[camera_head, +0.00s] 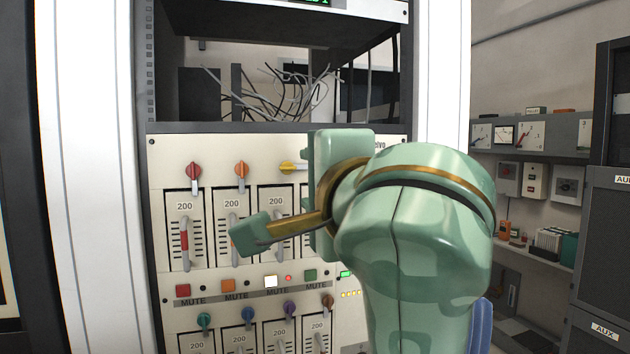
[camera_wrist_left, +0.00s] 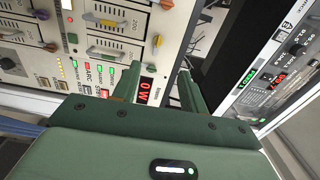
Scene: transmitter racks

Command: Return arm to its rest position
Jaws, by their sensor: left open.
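My left gripper (camera_head: 262,233) is in front of the rack's slider panel (camera_head: 160,160) in the head view, pointing left. The green wrist and forearm behind it hide the panel's right part. In the left wrist view both green fingers of the gripper (camera_wrist_left: 160,72) stand apart with nothing between them. A red "0 W" display (camera_wrist_left: 147,90) shows behind the gap. I cannot tell whether a finger touches the panel. My right gripper is in neither view.
The panel has protruding coloured knobs, such as a red knob (camera_head: 193,170), and a row of MUTE buttons with a lit white button (camera_head: 271,282). Above is an open bay with loose wires (camera_head: 285,90). A shelf with meters (camera_head: 530,135) and a dark cabinet (camera_head: 605,250) stand at right.

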